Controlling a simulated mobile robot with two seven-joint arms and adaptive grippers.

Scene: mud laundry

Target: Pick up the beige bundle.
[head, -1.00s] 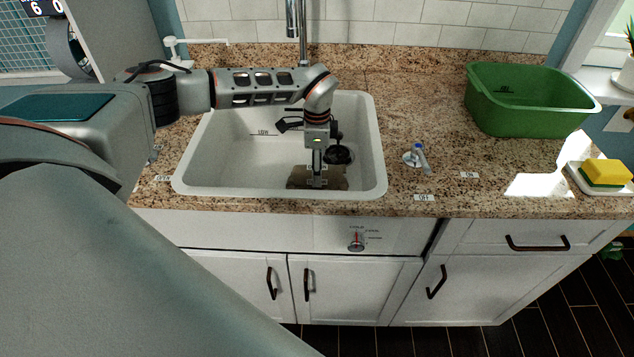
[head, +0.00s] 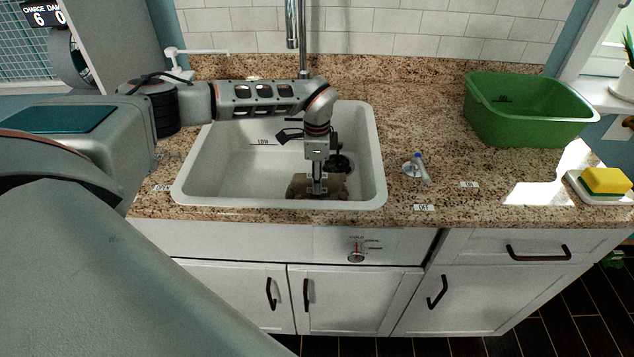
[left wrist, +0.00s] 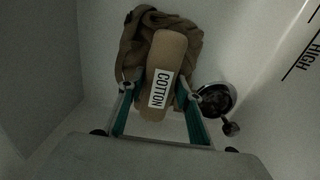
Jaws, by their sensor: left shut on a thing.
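The beige bundle (head: 333,186) is in the white sink (head: 222,150), at the front right of the basin. It is a brownish cloth bundle, and in the left wrist view (left wrist: 133,45) it carries a "COTTON" label. My left gripper (head: 317,188) reaches down into the sink, and its fingers are shut on the bundle from both sides. The gripper hides part of the bundle in the head view. I cannot tell whether the bundle touches the sink floor. My right gripper is not in view.
The dark drain (head: 340,162) lies just behind the bundle. The faucet (head: 296,30) rises behind the sink. To the right are a blue-tipped valve (head: 420,168), a green tub (head: 525,115) and a yellow sponge (head: 606,180) on a dish. The counter between sink and tub is mostly clear.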

